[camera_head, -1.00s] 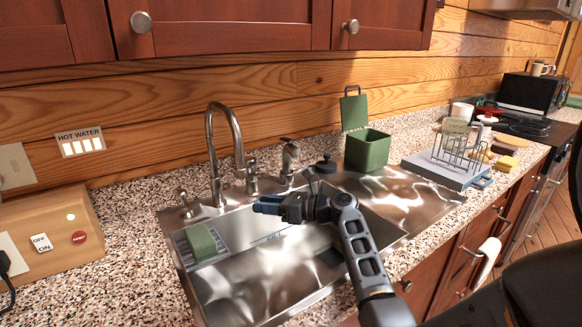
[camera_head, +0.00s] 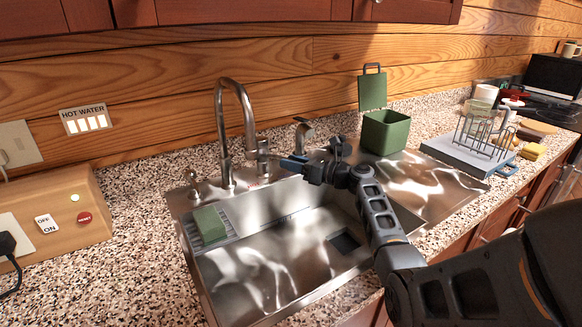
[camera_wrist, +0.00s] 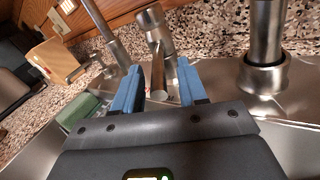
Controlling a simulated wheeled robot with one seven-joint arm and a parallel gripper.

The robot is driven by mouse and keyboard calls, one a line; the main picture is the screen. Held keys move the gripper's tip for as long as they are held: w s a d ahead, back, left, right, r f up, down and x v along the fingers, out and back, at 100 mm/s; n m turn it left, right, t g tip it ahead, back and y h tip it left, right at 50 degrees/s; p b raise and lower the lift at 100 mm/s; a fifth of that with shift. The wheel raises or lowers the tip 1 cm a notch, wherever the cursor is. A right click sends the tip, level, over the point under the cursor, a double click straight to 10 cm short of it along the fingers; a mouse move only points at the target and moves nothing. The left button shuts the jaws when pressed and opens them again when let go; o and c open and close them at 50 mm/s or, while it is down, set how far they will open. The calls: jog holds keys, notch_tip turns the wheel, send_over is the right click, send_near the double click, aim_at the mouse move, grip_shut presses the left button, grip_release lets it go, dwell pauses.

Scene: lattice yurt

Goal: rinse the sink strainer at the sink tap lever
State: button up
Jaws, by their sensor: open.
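The chrome sink tap (camera_head: 221,130) has a tall curved spout and stands at the basin's back edge. A chrome handle piece (camera_head: 263,150) stands right of it. In the wrist view a cylinder with a thin lever (camera_wrist: 158,72) shows beyond and between my blue fingertips; I cannot tell whether they touch it. My gripper (camera_head: 290,163) is open and empty, above the back of the basin, pointing left at the handle. I cannot make out a sink strainer for certain; my gripper and wrist hide part of the back ledge.
A green sponge (camera_head: 209,222) lies on a ledge at the basin's left. A second chrome fitting (camera_head: 303,135) stands behind my gripper. A green bin (camera_head: 386,133) and a dish rack (camera_head: 470,150) are to the right. A wooden switch box (camera_head: 60,215) is left.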

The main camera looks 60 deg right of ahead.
jog(key=shift+w, duration=0.4)
jog(key=shift+c, duration=0.4)
grip_shut()
